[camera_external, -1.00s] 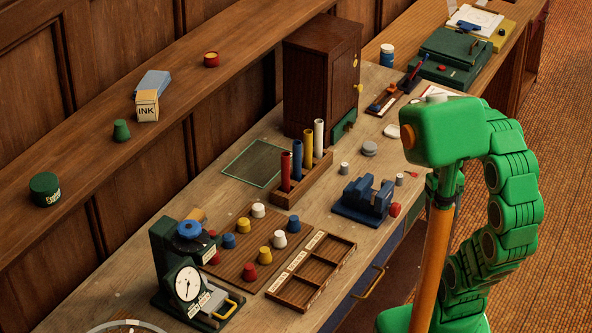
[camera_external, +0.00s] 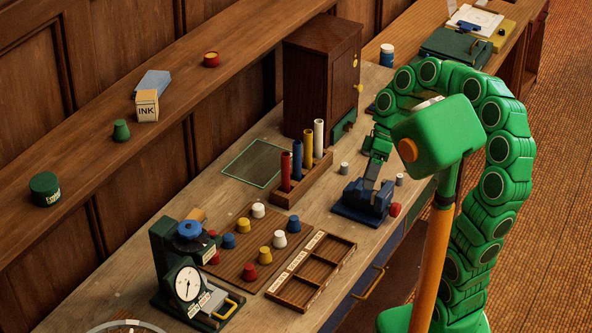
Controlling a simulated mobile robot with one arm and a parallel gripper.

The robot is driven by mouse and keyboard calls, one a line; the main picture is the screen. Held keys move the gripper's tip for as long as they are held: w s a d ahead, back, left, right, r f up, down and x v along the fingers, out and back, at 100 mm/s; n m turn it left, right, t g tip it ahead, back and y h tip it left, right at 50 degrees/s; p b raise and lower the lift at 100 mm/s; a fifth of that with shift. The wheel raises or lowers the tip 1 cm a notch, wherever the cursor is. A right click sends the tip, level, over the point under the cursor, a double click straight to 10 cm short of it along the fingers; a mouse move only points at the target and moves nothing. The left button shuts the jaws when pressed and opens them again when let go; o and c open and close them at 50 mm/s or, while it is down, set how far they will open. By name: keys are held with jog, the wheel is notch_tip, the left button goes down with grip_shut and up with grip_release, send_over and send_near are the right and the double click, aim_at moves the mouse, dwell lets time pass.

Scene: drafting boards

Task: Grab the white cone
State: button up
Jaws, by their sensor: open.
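A white cone (camera_external: 258,210) stands at the back of a brown board (camera_external: 236,268) on the workbench. A second white cone (camera_external: 293,224) stands at the board's right end, beside a blue cone (camera_external: 280,240). Yellow, red and blue cones stand around them. My gripper (camera_external: 371,178) points down over the blue vise (camera_external: 350,209), to the right of both white cones and apart from them. It is open and nothing shows between its fingers, which are small and partly hard to make out.
A rack (camera_external: 302,190) with several upright coloured tubes stands between the cones and the cabinet (camera_external: 315,85). An empty divided wooden tray (camera_external: 295,289) lies in front of the board. A dial gauge (camera_external: 188,284) stands at the left. A red knob (camera_external: 394,210) is by the vise.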

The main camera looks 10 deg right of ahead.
jog(key=w+a+f+n+g+y, duration=0.35)
jog(key=w+a+n+y, duration=0.25)
jog(key=w+a+n, duration=0.75)
jog(key=m, duration=0.2)
send_near(280, 239)
jog(key=shift+a+f, duration=0.9)
jog(key=shift+a, duration=0.1)
jog(key=x, duration=0.4)
jog(key=shift+s+a+r, duration=0.1)
jog(key=shift+a+r, duration=0.05)
jog(key=shift+r, duration=0.2)
jog(key=shift+s+a+f, duration=0.2)
jog(key=shift+a+f, duration=0.05)
jog(key=shift+a, duration=0.2)
jog(key=c, duration=1.1)
